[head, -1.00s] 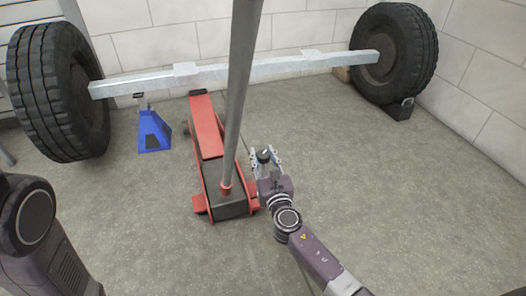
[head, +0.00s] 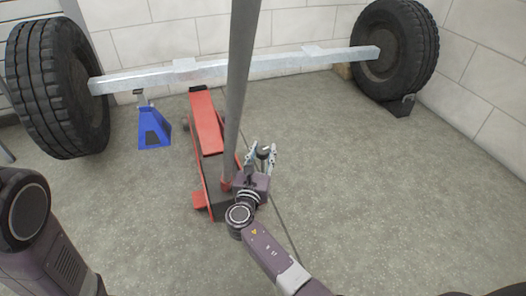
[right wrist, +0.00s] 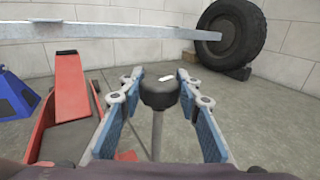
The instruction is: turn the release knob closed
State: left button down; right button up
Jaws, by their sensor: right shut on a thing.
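The release knob (right wrist: 160,91) is black and round with a small white mark on top, on an upright grey rod. It also shows as a dark spot in the head view (head: 263,151), right of the red floor jack (head: 207,125). My right gripper (right wrist: 160,82) has its blue-padded fingers on both sides of the knob and is shut on it. In the head view my right gripper (head: 262,156) is beside the jack, just right of its long grey handle (head: 240,85). My left gripper is out of view; only part of the left arm shows.
A grey metal beam (head: 240,70) with a tire at each end, left (head: 55,90) and right (head: 398,48), runs behind. A blue jack stand (head: 153,128) is at left. A dark wheel chock (head: 398,107) sits by the right tire. The floor at right is clear.

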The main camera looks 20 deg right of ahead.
jog(key=o, duration=1.2)
jog(key=shift+y, duration=0.3)
